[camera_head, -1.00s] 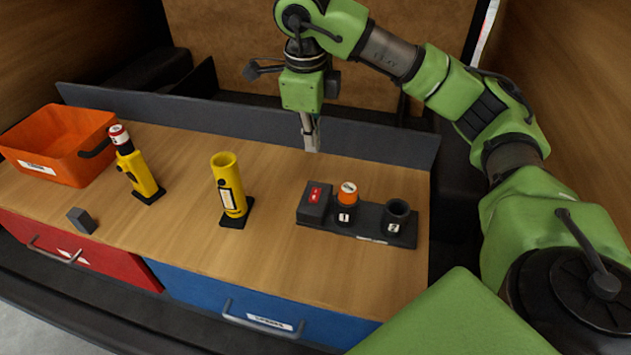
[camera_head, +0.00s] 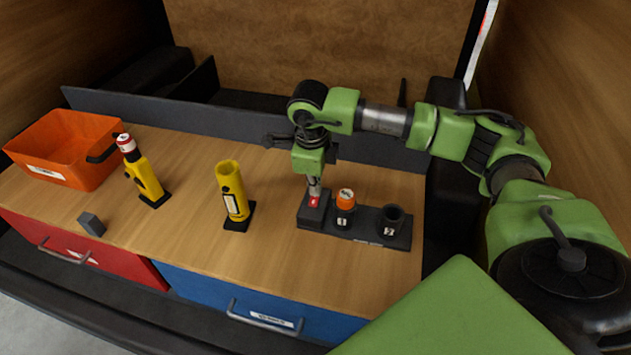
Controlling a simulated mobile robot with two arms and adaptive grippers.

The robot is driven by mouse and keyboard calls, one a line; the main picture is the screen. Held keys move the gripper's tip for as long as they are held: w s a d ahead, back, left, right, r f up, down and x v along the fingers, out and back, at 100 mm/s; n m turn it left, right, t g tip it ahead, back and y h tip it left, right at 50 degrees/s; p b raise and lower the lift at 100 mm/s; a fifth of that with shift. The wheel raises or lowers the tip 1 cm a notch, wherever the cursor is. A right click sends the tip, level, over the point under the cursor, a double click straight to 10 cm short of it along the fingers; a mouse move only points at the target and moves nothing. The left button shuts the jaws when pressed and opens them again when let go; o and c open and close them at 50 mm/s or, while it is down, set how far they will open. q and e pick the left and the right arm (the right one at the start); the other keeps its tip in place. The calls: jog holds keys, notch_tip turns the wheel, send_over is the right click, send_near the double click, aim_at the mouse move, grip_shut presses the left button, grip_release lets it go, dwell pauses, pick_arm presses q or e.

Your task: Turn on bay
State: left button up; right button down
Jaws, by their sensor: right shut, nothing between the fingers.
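The bay (camera_head: 367,234) is a dark block on the right part of the wooden bench, with two round sockets and a raised switch box at its left end. The switch box carries a red switch (camera_head: 314,202). My right gripper (camera_head: 314,193) is shut and empty, pointing down at the switch box. Its tips are at or just above the red switch and hide part of it; I cannot tell whether they touch. An orange-topped cylinder (camera_head: 346,197) stands in socket 1. Socket 2 (camera_head: 392,217) looks empty. My left gripper is not in view.
A yellow holder (camera_head: 234,190) stands mid-bench. Left of it is another yellow holder (camera_head: 147,178) with a red-and-white-topped item in it. An orange bin (camera_head: 62,145) and a small dark block (camera_head: 91,223) are further left. Red (camera_head: 100,262) and blue (camera_head: 215,297) drawers are below.

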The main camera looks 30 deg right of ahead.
jog(key=shift+f, duration=0.35)
jog(key=shift+w+d+f+g+y+b, duration=0.25)
jog(key=shift+f+g+y+b, duration=0.25)
jog(key=shift+b, duration=0.35)
jog(key=shift+s+r+p, duration=0.15)
jog(key=shift+p, duration=0.15)
jog(key=shift+a, duration=0.15)
